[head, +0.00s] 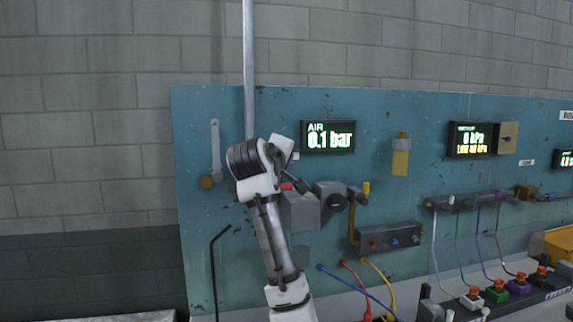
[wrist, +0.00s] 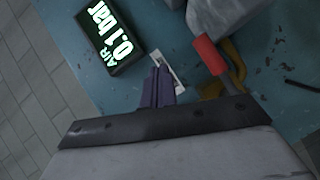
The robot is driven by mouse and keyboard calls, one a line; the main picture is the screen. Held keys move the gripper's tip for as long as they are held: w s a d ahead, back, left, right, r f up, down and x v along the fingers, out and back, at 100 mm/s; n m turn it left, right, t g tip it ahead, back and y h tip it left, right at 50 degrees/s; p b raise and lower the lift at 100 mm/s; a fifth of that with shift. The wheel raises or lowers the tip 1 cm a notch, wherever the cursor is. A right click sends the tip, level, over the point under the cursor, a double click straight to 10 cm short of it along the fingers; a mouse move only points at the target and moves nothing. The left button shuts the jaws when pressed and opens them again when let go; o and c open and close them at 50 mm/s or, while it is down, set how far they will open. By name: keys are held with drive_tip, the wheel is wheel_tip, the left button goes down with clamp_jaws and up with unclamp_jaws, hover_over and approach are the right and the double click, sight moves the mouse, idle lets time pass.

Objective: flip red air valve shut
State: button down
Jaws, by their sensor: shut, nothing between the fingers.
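The red air valve handle (wrist: 209,53) shows in the wrist view as a short red grip, just right of my fingers, with a gap between them in the picture. In the head view a bit of red (head: 287,187) shows beside my wrist, and my arm hides much around it. My gripper (wrist: 158,88) is shut and empty, its fingertips together in front of the panel near a white label. Whether it touches anything is unclear. The air display (head: 328,137) reads 0.1 bar; it also shows in the wrist view (wrist: 110,38).
A blue panel (head: 230,120) carries the fittings. A manifold (head: 390,238) with coloured hoses is lower right. A vertical metal pipe (head: 249,60) rises behind my arm.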

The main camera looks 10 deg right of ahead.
drive_tip(key=s+r+b, duration=0.4)
drive_tip(key=s+r, duration=0.1)
drive_tip(key=s, duration=0.3)
drive_tip(key=shift+s+r+b, duration=0.15)
drive_tip(key=shift+r+b, duration=0.15)
drive_tip(key=shift+r, duration=0.1)
drive_tip(key=shift+s+f, duration=0.1)
